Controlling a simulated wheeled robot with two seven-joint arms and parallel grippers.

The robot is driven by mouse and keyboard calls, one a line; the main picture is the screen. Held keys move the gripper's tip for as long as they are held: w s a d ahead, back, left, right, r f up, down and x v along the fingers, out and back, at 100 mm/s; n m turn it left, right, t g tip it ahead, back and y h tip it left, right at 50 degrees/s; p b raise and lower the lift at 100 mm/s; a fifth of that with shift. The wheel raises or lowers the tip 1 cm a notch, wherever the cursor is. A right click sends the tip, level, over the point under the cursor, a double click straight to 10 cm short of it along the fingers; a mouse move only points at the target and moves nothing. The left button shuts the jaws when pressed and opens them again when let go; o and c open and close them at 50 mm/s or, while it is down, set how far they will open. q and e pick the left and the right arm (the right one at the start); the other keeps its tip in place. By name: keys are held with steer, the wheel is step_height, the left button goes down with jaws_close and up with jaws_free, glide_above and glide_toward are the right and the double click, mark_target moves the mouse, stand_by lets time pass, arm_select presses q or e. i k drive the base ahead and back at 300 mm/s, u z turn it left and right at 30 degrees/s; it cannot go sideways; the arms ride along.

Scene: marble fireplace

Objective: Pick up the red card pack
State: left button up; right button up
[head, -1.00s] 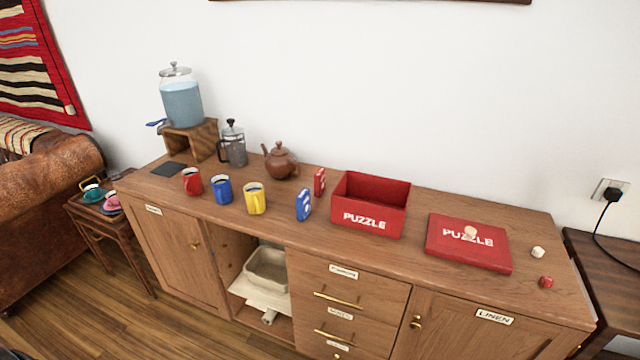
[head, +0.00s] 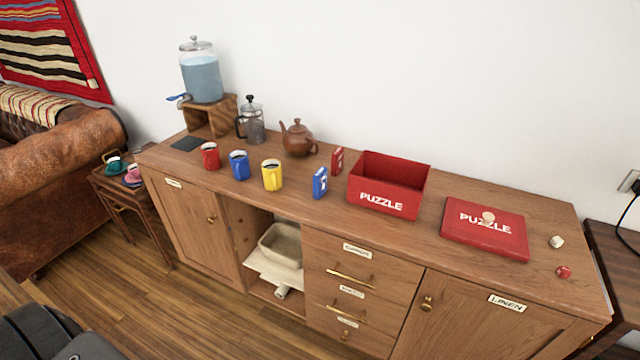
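The red card pack (head: 337,160) stands upright on the wooden sideboard, just left of the red puzzle box and behind the blue card pack (head: 320,183). The blue pack also stands upright, nearer the front edge. Neither gripper is in view. A dark part of my own body shows at the bottom left corner, well away from the packs.
The open red puzzle box (head: 388,184) stands close to the red pack's right. Its lid (head: 460,231) lies further right. A yellow mug (head: 272,175), blue mug (head: 239,165), red mug (head: 210,156) and brown teapot (head: 298,140) stand to the left. Floor (head: 175,305) is clear in front.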

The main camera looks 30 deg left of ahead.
mark_target(337, 155)
steer(key=z, duration=0.55)
steer(key=k, duration=0.6)
steer(key=z, duration=0.55)
steer(key=i, duration=0.8)
steer(key=u, duration=1.15)
steer(key=i, duration=0.6)
steer(key=u, duration=0.7)
